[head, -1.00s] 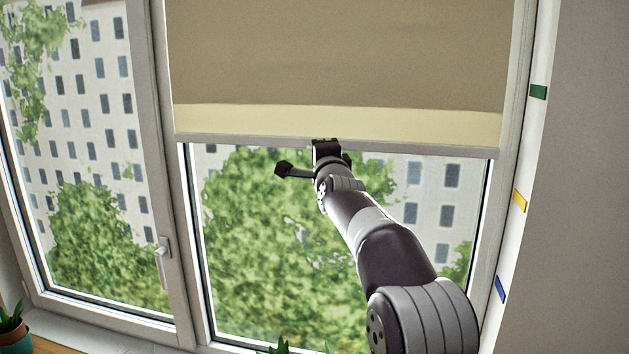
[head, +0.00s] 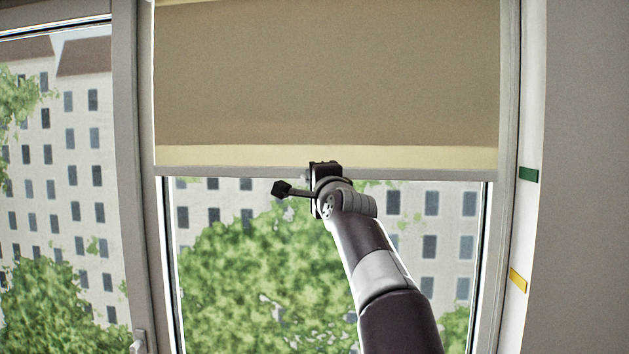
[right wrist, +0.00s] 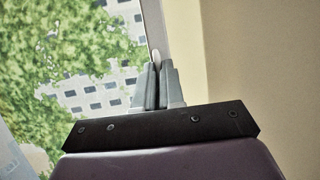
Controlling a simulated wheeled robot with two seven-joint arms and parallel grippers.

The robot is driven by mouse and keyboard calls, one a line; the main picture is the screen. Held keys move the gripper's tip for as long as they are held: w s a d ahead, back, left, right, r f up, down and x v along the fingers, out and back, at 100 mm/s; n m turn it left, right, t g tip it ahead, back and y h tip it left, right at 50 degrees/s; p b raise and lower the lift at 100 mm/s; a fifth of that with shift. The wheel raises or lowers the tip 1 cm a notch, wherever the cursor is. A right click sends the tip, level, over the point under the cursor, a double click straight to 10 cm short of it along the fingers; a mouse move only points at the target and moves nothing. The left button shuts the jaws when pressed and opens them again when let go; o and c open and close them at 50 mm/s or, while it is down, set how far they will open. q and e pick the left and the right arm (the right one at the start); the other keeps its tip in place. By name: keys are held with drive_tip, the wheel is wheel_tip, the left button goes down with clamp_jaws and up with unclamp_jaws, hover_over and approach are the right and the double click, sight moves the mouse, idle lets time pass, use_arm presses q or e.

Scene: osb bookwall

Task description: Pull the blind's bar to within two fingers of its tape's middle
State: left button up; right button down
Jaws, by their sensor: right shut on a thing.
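The blind (head: 330,75) is a tan sheet with a paler strip at its lower edge. Its grey bar (head: 430,174) runs across the window below that strip. My right gripper (head: 325,166) is at the bar, near its middle. The yellow tape (head: 518,280) is lower. My left gripper is out of view.
The window frame (head: 507,120) stands close beside the blind's right edge, with the grey wall (head: 590,180) beyond. A window handle (head: 138,342) shows at lower left. The glass below the bar is unobstructed apart from my arm.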

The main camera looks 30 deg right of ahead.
drive_tip(key=c, duration=1.3)
unclamp_jaws()
drive_tip(key=shift+a, duration=0.1)
drive_tip(key=shift+o, duration=0.2)
drive_tip(key=shift+s+r, duration=0.1)
drive_tip(key=b+v, duration=0.8)
drive_tip(key=v, duration=0.4)
drive_tip(key=shift+s, duration=0.35)
drive_tip(key=shift+a, duration=0.15)
